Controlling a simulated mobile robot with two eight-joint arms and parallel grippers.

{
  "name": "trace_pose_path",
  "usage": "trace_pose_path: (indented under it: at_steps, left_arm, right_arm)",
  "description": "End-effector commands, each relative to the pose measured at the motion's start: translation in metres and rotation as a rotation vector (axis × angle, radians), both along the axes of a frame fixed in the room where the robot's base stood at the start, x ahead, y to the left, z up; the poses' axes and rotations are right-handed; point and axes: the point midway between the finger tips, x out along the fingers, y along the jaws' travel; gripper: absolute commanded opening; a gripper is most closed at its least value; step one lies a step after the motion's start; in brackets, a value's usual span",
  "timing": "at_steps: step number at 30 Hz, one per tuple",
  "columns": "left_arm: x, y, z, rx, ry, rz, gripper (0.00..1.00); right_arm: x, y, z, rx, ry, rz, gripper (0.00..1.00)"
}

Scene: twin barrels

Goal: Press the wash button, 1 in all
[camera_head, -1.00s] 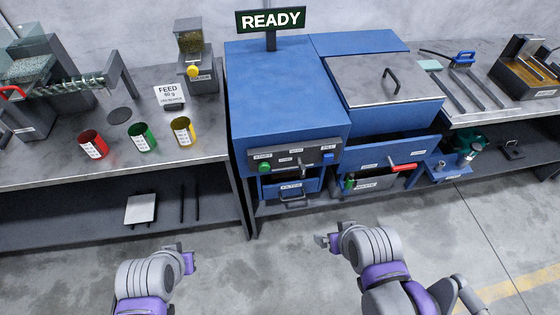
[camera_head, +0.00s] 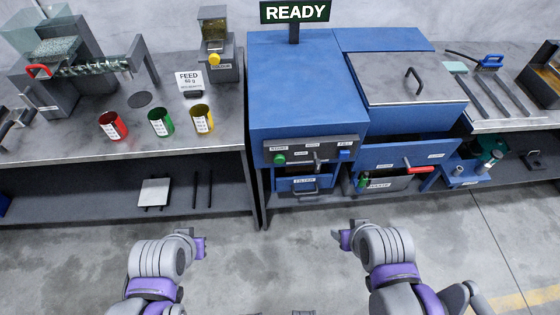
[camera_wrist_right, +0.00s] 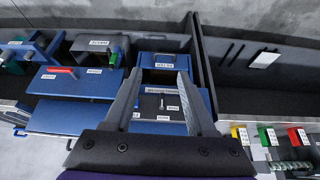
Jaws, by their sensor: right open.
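A blue machine (camera_head: 305,85) stands ahead under a READY sign (camera_head: 295,11). Its dark front panel (camera_head: 300,153) carries a green button (camera_head: 279,160) labelled START, a blue button (camera_head: 345,155) on the right, and a small lever between them. The small labels are too blurred to tell which control is the wash button. My right gripper (camera_head: 345,236) is open, empty and apart from the panel; its spread fingers (camera_wrist_right: 158,75) frame the machine front in the right wrist view. My left gripper (camera_head: 199,246) is in front of the left bench, touching nothing; its jaw opening is unclear.
Red (camera_head: 113,125), green (camera_head: 161,122) and yellow (camera_head: 202,119) cups stand on the left bench (camera_head: 60,140). A drawer with a red handle (camera_head: 421,170) juts out at the machine's lower right. The floor (camera_head: 270,270) before the machine is clear.

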Motion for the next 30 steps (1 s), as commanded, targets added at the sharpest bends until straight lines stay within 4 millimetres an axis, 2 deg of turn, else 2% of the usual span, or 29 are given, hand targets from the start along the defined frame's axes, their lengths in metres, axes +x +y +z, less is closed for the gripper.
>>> trace_pose_path:
  at_steps: [1,6,9,30]
  left_arm:
    - [0.0,0.0,0.0,0.0,0.0,0.0,0.0]
    - [0.0,0.0,0.0,0.0,0.0,0.0,0.0]
    - [0.0,0.0,0.0,0.0,0.0,0.0,0.0]
    - [0.0,0.0,0.0,0.0,0.0,0.0,0.0]
  right_arm:
    - [0.0,0.0,0.0,0.0,0.0,0.0,0.45]
    - [0.0,0.0,0.0,0.0,0.0,0.0,0.15]
    - [0.0,0.0,0.0,0.0,0.0,0.0,0.0]
    - [0.0,0.0,0.0,0.0,0.0,0.0,0.0]
